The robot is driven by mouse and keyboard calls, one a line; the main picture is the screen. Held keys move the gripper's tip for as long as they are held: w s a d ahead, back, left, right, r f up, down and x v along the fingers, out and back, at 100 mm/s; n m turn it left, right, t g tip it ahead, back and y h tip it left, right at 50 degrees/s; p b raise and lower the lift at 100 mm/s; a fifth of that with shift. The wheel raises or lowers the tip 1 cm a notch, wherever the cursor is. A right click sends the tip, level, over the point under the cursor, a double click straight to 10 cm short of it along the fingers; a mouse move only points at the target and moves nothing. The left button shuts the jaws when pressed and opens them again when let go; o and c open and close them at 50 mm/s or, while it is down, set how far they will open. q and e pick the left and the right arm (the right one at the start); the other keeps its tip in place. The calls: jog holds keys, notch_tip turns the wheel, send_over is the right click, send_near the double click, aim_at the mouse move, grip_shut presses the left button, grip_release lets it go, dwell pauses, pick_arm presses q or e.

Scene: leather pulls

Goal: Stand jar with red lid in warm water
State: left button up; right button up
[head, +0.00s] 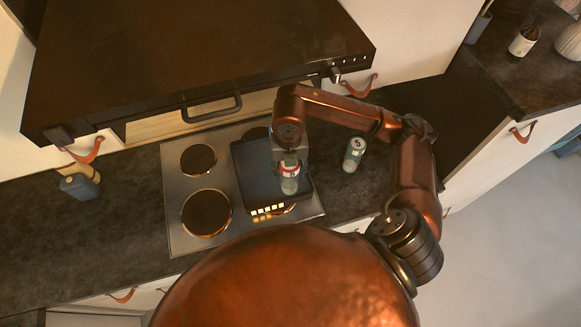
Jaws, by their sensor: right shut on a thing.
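A small greenish jar (289,184) with a red and white top is at my right gripper (290,163), which comes down over it from above and is shut on it. The jar looks roughly upright over the right part of a dark, square, shallow vessel (248,180) on the stovetop. I cannot tell whether its base touches the vessel's floor, nor clearly make out water. A similar pale green jar (354,156) with a light top marked with a dark figure stands on the counter to the right. My left gripper is not in view.
The steel stovetop (174,220) has round burners (206,213) to the left of the vessel. A black hood or oven-like unit (200,60) overhangs behind. Dark counter (110,230) is free left of the stovetop.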

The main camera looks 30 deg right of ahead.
jog(key=w+d+f+p, duration=0.3)
jog(key=w+f, duration=0.2)
jog(key=f, duration=0.4)
jog(key=shift+w+d+f, duration=0.35)
jog(key=shift+w+f, duration=0.05)
jog(key=shift+f, duration=0.2)
jog(key=o, duration=1.6)
jog(key=shift+r, duration=0.15)
